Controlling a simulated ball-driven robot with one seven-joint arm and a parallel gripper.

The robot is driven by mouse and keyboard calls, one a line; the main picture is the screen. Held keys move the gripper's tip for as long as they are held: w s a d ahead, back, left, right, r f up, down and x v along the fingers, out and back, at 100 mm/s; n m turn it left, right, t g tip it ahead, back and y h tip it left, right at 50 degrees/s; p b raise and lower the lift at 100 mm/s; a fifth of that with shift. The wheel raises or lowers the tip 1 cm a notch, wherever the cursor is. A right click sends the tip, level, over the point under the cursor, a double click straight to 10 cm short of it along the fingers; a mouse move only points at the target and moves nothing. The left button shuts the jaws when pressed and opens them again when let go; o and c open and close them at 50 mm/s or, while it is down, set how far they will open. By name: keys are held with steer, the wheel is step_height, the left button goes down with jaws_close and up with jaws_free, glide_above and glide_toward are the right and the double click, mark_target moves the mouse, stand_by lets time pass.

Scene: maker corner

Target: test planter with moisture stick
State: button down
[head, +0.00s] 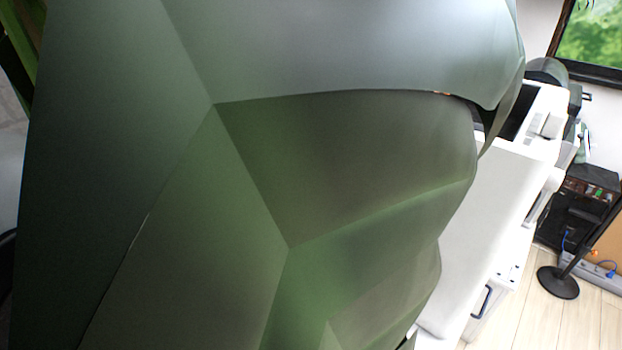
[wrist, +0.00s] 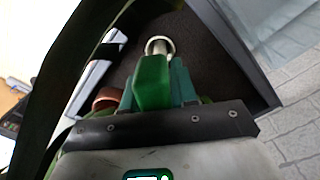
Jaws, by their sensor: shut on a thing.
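In the wrist view my gripper (wrist: 154,88) is shut on a green block-like handle, which I take to be the moisture stick (wrist: 153,80). A pale metallic round part (wrist: 160,44) shows at its far end. Beyond it lies a dark brown, soil-like surface inside a dark grey rim, which looks like the planter (wrist: 262,88). The stick's end points over that surface; I cannot tell whether it touches or enters it. In the head view neither the gripper, the stick nor the planter can be made out.
A large grey-green faceted surface (head: 250,180) blocks most of the head view; I cannot tell what it is. A white bench (head: 490,215) stands at the right, with a black floor stand (head: 558,282) beyond it. A reddish-brown round thing (wrist: 106,97) sits left of the gripper.

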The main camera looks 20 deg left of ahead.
steer(key=c, duration=0.8)
jaws_free()
steer(key=o, duration=0.6)
steer(key=shift+r, duration=0.15)
steer(key=shift+r+p, duration=4.4)
steer(key=shift+p, duration=0.65)
